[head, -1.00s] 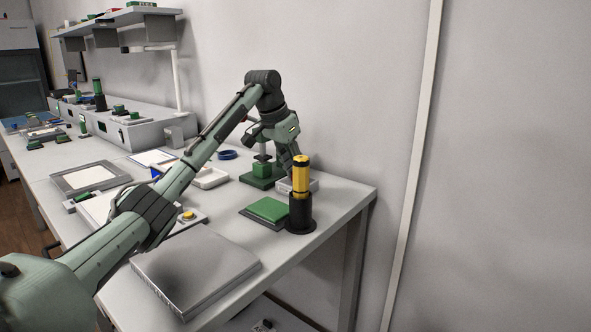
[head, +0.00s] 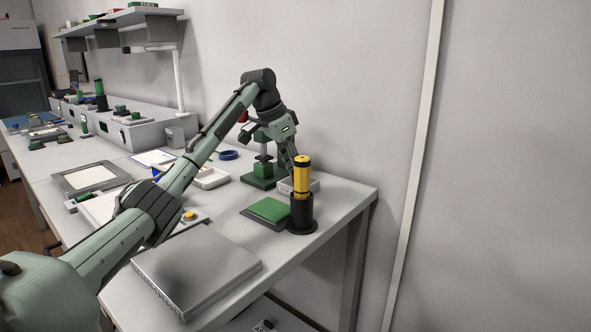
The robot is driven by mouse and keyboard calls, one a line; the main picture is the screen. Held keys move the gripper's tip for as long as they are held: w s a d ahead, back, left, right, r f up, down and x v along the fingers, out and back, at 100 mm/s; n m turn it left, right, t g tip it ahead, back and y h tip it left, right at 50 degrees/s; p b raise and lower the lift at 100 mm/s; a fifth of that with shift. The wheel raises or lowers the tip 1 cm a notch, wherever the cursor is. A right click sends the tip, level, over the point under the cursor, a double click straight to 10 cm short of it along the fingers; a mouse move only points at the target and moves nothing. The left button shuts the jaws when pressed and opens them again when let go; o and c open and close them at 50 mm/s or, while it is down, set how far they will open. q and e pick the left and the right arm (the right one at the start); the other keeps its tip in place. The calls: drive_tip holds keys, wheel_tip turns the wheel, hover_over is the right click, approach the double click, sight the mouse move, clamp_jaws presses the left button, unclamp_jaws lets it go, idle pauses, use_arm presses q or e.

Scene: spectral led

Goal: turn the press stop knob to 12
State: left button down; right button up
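A small green press (head: 264,171) stands near the back edge of the bench, with a green base and a grey column. Its upper part is mostly hidden behind my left gripper, and I cannot make out the stop knob or its numbers. A red ball-like part (head: 243,117) shows just left of the gripper; it may belong to the press. My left gripper (head: 269,150) points down over the press with its fingers spread to either side of the press's upper part. I cannot tell whether a finger touches it. My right gripper is not in view.
A yellow cylinder in a black holder (head: 302,190) stands right of the press, close to the gripper. A flat grey case (head: 195,268) lies in front.

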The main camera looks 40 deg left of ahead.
use_arm(q)
drive_tip(key=c, duration=1.2)
unclamp_jaws()
drive_tip(key=v, duration=1.2)
drive_tip(key=shift+r, duration=0.1)
